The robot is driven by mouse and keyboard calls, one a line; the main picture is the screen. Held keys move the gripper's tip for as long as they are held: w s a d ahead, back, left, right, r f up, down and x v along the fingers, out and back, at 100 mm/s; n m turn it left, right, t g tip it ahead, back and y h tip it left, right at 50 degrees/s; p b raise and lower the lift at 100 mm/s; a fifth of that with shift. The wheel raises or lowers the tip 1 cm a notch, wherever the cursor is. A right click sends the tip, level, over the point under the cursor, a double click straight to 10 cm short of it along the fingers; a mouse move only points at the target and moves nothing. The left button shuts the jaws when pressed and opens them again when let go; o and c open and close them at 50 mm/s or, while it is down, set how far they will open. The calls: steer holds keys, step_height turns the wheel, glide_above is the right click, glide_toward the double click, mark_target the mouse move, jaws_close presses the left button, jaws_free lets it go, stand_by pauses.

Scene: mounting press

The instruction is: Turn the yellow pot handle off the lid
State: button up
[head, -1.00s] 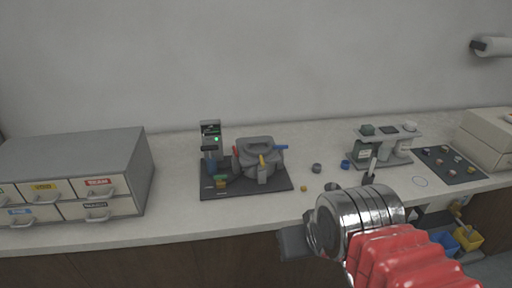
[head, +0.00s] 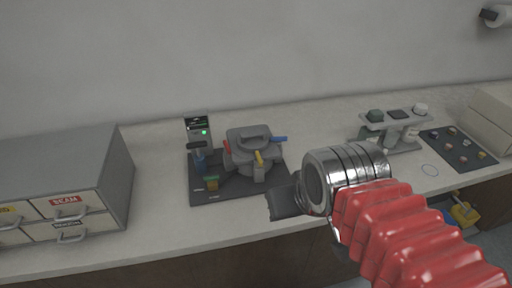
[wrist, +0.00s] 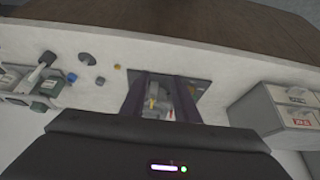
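The grey pot (head: 240,163) stands on a dark mat (head: 200,193), its lid (head: 253,133) on top. The yellow handle (head: 259,157) is on the pot's front side; a red handle (head: 227,146) is at the left and a blue one (head: 280,139) at the right. My gripper (head: 284,203) is at the mat's front right corner in the head view, apart from the yellow handle. The wrist view shows my gripper's two dark fingers (wrist: 160,85) spread, with part of the pot (wrist: 158,95) between them at a distance. The fingers hold nothing.
A press-like unit with a green light (head: 198,135) stands left of the pot. A drawer cabinet (head: 65,185) is at the left. A stand with jars (head: 390,130) and a dark board (head: 458,147) are at the right.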

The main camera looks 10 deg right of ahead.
stand_by(0.3)
step_height(320, 180, up, 4)
steer(key=g, duration=0.6)
glide_above(259, 156)
steer(key=shift+r, duration=0.15)
step_height(259, 156, down, 14)
steer(key=shift+r, duration=0.1)
stand_by(0.7)
steer(key=shift+c, duration=0.4)
